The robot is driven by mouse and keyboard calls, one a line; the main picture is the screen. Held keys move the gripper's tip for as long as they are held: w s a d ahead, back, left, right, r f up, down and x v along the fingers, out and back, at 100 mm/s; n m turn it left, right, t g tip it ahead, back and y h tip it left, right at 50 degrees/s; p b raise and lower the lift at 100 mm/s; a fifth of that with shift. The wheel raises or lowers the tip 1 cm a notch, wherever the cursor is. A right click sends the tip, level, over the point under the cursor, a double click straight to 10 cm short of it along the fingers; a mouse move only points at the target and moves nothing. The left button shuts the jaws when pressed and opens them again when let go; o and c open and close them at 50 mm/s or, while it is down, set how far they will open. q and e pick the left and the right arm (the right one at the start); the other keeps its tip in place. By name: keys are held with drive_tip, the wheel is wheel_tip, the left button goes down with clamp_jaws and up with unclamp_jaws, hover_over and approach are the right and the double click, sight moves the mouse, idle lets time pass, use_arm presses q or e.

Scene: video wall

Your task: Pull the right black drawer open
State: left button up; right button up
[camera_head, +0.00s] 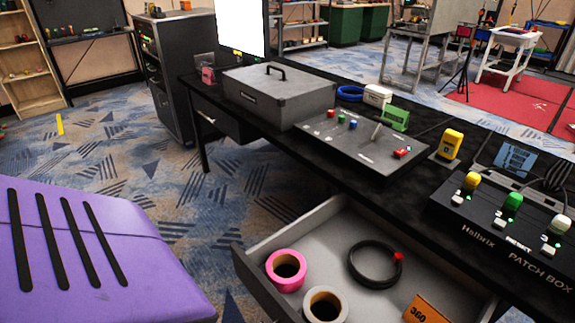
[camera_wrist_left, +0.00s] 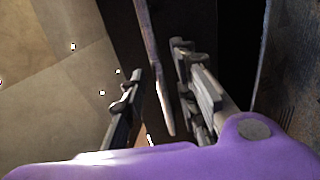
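The right black drawer (camera_head: 320,219) stands pulled out from under the black desk, its grey inside showing in the head view. Its front runs off the lower edge of the picture, so its handle is hidden there. In the left wrist view, my left gripper (camera_wrist_left: 165,105) has its two fingers apart, with a grey bar (camera_wrist_left: 155,65) like a handle between them. I cannot tell whether the fingers touch the bar. My right gripper is in neither view.
The drawer holds a pink tape roll (camera_head: 286,270), a pale tape roll (camera_head: 325,305), a black coil (camera_head: 374,264) and an orange card (camera_head: 425,312). The desk bears a grey case (camera_head: 278,97), a control panel (camera_head: 360,140) and a patch box (camera_head: 500,225). Carpet (camera_head: 190,190) left of the drawer is clear.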

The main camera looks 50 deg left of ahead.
use_arm(q)
drive_tip(key=s+f, duration=0.2)
drive_tip(key=s, duration=0.8)
drive_tip(key=shift+s+a, duration=0.2)
drive_tip(key=shift+s, duration=0.1)
drive_tip(key=shift+f, duration=0.1)
